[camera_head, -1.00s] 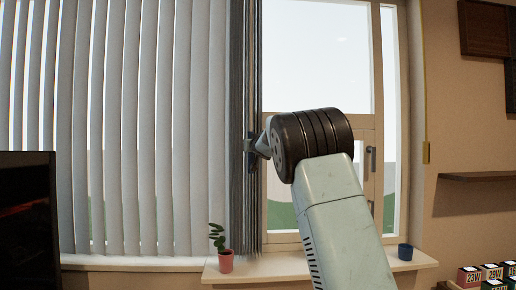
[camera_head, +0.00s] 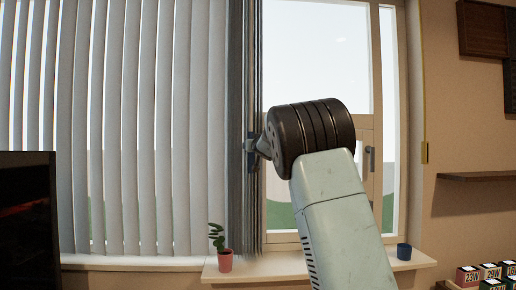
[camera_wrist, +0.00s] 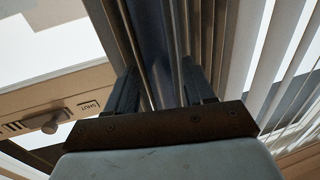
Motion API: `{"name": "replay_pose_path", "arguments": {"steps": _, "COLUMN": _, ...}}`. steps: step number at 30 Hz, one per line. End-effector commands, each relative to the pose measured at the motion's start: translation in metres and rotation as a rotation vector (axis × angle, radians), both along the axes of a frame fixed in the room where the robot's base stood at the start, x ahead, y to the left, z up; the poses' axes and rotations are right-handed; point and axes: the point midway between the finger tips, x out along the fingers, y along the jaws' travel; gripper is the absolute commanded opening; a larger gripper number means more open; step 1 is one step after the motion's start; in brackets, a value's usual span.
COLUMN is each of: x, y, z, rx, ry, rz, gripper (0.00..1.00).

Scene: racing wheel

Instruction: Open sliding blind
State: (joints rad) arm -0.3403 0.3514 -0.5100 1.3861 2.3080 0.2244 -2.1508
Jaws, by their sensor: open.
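The sliding blind (camera_head: 140,130) is a row of pale grey vertical slats over the left part of the window in the head view. Its right end is a tight, darker bunch of slats (camera_head: 244,205). My gripper (camera_head: 251,150) is at this bunch, about halfway up, partly hidden by my own wrist. In the wrist view, my gripper (camera_wrist: 160,75) is open, with a dark blue-grey upright strip (camera_wrist: 152,45) of the blind between its two fingers. Brown slat edges run beside the right finger. I cannot tell whether the fingers touch the blind.
The window's right part (camera_head: 315,60) is uncovered, with a handle (camera_head: 370,158) on its frame. A potted plant (camera_head: 225,258) and a blue cup (camera_head: 404,251) stand on the sill (camera_head: 285,268). A dark screen (camera_head: 28,215) is at lower left; a shelf (camera_head: 480,177) is at right.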

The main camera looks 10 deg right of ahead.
Motion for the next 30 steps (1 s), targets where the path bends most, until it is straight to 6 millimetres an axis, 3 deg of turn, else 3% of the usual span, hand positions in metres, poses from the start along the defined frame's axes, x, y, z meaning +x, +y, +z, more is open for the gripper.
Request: {"name": "replay_pose_path", "arguments": {"steps": 30, "x": -0.1, "y": 0.006, "z": -0.001, "rx": 0.002, "ry": 0.0, "rz": 0.011, "gripper": 0.53}}
